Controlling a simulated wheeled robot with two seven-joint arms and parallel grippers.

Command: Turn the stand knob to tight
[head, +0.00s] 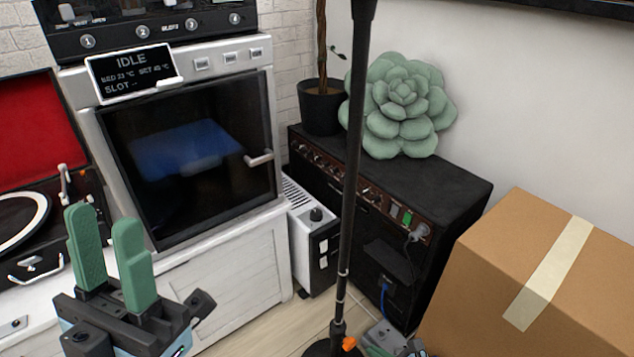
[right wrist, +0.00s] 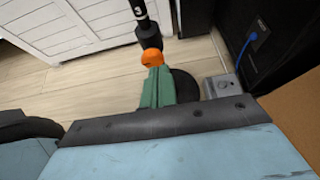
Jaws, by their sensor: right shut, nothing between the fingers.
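The stand is a thin black pole (head: 354,150) rising from a round dark base (head: 318,349) on the floor. Its small orange knob (head: 349,343) sits low on the pole, and it also shows in the right wrist view (right wrist: 152,57). My right gripper (right wrist: 155,72) is shut and empty, its green fingertips right at the knob. I cannot tell whether they touch it. Only a bit of this gripper (head: 376,351) shows at the head view's bottom edge. My left gripper (head: 104,218) is open and empty, raised at the left, away from the stand.
A black amplifier (head: 455,190) with a succulent (head: 402,105) stands behind the pole. A cardboard box (head: 500,270) is close on the right. A white cabinet (head: 235,270) carries an oven-like machine (head: 185,150) and a record player (head: 75,190). A grey pedal (right wrist: 222,86) lies beside the base.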

